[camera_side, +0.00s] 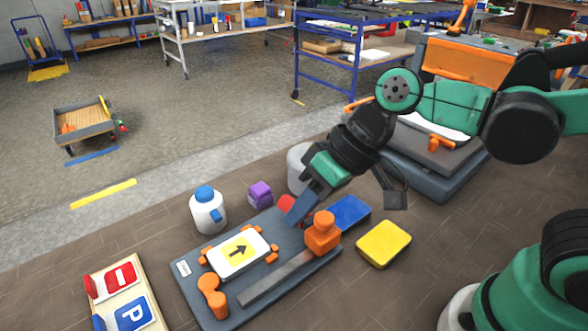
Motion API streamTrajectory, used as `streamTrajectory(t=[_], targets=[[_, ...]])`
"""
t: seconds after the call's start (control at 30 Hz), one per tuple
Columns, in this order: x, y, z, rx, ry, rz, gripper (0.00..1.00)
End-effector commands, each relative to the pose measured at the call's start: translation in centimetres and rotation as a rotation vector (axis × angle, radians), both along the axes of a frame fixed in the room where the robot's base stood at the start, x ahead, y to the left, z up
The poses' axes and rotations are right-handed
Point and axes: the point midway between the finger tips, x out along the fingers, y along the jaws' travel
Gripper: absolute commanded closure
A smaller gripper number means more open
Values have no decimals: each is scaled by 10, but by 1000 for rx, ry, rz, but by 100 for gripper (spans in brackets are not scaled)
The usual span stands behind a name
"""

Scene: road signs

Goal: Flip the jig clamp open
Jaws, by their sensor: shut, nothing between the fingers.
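The jig (188,283) is a dark grey-blue board on the brown surface. A white sign plate with a yellow square and black arrow (238,251) lies on it between small orange corner stops. An orange clamp-like block (323,233) with a rounded top stands at the jig's right end, beside a grey metal bar (272,281). An orange piece with rounded ends (213,297) is at the front left. I cannot tell which orange part is the clamp's lever. My gripper (297,215) is shut and empty, pointing down just left of the orange block; contact is unclear.
A red block (289,205) is partly hidden behind my gripper. A blue pad (350,213) and yellow pad (383,244) lie to the right. A white bottle (207,212), purple block (260,194) and grey canister (299,169) stand behind. A sign board (118,282) lies left.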

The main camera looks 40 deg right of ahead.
Motion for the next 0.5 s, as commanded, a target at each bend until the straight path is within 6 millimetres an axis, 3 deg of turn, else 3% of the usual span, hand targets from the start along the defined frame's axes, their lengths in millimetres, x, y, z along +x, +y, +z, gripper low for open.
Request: streamTrajectory(t=[0.5], targets=[[3,6,-8,4,3,8,100]])
